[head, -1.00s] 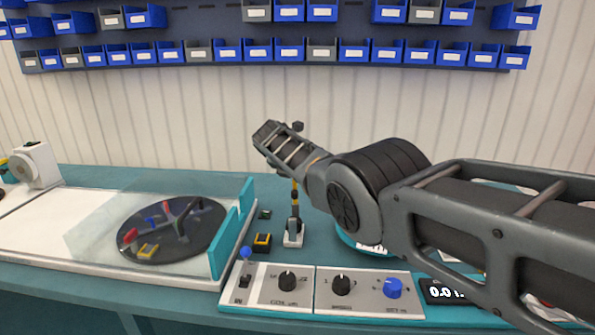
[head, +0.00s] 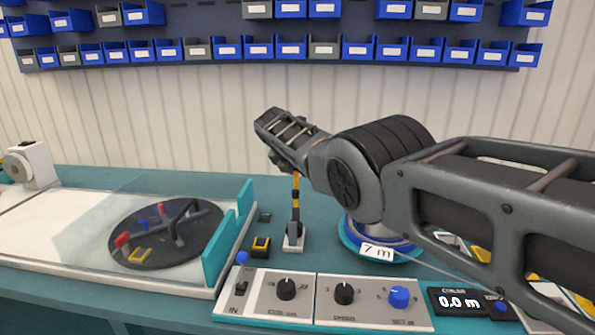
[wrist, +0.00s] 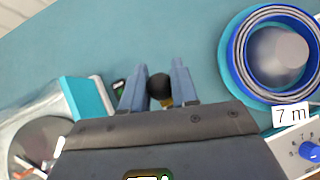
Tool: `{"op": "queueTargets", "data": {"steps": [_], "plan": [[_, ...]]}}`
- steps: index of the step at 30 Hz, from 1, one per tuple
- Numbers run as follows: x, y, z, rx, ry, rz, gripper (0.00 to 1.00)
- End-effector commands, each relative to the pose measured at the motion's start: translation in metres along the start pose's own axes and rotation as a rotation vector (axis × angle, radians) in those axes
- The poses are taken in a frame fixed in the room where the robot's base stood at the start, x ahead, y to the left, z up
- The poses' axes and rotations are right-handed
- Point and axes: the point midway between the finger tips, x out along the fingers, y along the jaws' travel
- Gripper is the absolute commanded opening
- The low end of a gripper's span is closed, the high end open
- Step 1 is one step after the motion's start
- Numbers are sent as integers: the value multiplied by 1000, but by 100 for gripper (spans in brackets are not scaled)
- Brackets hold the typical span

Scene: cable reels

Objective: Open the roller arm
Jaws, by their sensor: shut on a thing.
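The roller arm (head: 296,192) is a thin yellow and black lever standing nearly upright on a small white-and-grey base (head: 293,240). Its upper end is hidden behind my arm in the head view. In the wrist view, its black round end (wrist: 160,87) sits between the two blue-grey fingers of my gripper (wrist: 158,74). My gripper is shut on this end from above. The fingers are hidden in the head view.
A blue reel marked 7 m (wrist: 235,62) stands right of the roller arm. Left is a dark turntable (head: 150,238) under a clear cover with a teal edge (head: 219,248). In front are a knob panel (head: 370,302) and a display reading 0.0 m (head: 458,302).

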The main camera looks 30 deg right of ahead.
Motion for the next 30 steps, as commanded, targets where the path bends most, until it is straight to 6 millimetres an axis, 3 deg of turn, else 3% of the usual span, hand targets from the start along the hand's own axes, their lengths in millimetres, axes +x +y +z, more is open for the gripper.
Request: {"op": "queueTargets", "data": {"steps": [16,17,18,24,30], "plan": [[-3,4,-1,-2,6,8,0],[-3,4,-1,-2,6,8,32],[-3,4,-1,-2,6,7,35],[-2,2,-1,-2,7,4,52],[-1,1,-1,-2,8,1,52]]}}
